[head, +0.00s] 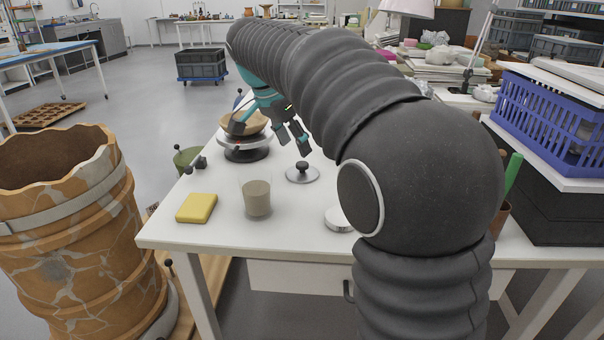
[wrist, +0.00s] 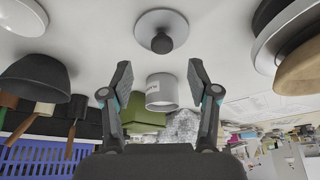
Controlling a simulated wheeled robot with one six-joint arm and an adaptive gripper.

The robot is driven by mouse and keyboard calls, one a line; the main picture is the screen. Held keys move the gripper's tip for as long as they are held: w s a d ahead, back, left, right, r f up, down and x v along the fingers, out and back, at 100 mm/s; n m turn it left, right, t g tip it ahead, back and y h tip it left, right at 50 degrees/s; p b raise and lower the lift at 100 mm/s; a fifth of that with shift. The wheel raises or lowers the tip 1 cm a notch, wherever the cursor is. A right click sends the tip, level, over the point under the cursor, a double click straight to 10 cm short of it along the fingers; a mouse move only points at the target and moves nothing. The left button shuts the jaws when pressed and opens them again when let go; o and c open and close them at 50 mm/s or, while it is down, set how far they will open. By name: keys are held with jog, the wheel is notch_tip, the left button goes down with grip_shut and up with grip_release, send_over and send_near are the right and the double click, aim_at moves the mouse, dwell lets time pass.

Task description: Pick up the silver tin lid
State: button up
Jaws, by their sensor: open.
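The silver tin lid (head: 302,174) is a flat round disc with a black knob, lying knob up on the white table. It also shows at the top of the wrist view (wrist: 178,22), just beyond the fingertips and roughly centred between them. My gripper (head: 292,143) is open and empty, above the table and a little behind the lid in the head view. In the wrist view my gripper (wrist: 160,72) has its two fingers spread wide, apart from the lid. A silver-grey tin (wrist: 162,92) with a pale label shows between the fingers there.
A turntable (head: 246,152) bearing a tan bowl stands behind left of the lid. A cup with grey-brown contents (head: 257,199) and a yellow sponge (head: 196,208) lie nearer the front edge (head: 200,240). A purple crate (head: 545,118) stands at right. Table between lid and cup is clear.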

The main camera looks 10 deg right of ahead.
aim_at(302, 163)
jog(key=shift+x, duration=3.1)
jog(key=shift+w, duration=0.1)
jog(key=c, duration=1.1)
